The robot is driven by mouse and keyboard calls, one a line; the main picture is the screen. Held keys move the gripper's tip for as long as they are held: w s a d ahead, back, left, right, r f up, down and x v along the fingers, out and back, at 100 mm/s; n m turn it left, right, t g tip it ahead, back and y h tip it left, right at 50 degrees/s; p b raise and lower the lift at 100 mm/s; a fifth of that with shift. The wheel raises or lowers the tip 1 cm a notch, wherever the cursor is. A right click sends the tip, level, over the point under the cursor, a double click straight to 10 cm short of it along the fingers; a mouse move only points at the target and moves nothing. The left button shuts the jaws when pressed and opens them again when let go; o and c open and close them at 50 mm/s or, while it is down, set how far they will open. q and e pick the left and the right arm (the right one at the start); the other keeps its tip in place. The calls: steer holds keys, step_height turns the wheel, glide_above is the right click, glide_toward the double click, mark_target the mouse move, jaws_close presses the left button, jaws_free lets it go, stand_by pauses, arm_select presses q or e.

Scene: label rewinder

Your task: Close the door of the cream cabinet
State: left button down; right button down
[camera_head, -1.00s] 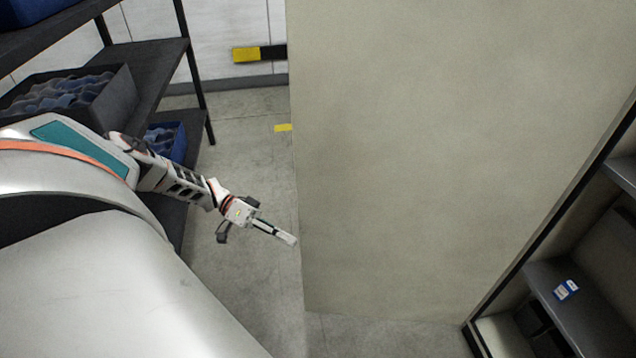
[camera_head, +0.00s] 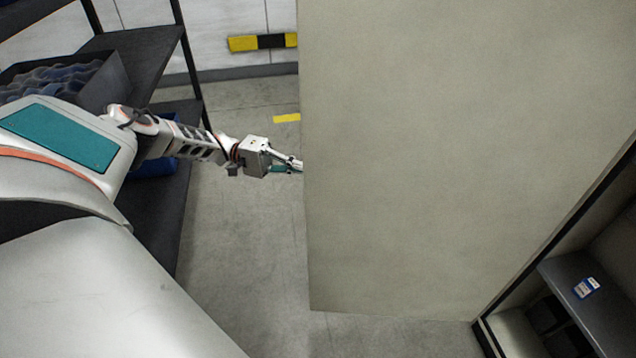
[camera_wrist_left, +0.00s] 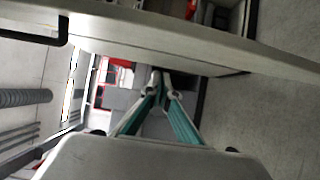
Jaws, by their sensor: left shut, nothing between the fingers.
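The cream cabinet's door (camera_head: 450,150) stands open as a large flat panel across the middle of the head view. The open cabinet (camera_head: 585,285) shows at the lower right, with dark shelves inside. My left gripper (camera_head: 297,165) is shut and empty at the door's left free edge. Its tips reach the edge line, and I cannot tell whether they touch it. In the left wrist view, the fingers (camera_wrist_left: 160,88) come together beneath a pale panel edge (camera_wrist_left: 180,38) that crosses the top, probably the door. My right gripper is not in view.
A dark shelving rack (camera_head: 160,75) with a bin (camera_head: 70,80) of blue-grey items stands at the left. A small blue-and-white item (camera_head: 586,287) lies on a cabinet shelf. Grey floor (camera_head: 245,240) is clear between rack and door.

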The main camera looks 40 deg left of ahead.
mark_target(322, 186)
arm_select(q)
steer(key=shift+s+d+f+p, duration=0.1)
steer(key=shift+s+d+p, duration=0.25)
steer(key=shift+d, duration=0.8)
steer(key=shift+s+d+r+p, duration=0.15)
steer(key=shift+d+p, duration=0.25)
steer(key=shift+d, duration=0.8)
steer(key=shift+s+d+f+p, duration=0.15)
steer(key=shift+s+d+p, duration=0.25)
steer(key=shift+d, duration=0.75)
steer(key=shift+d, duration=0.1)
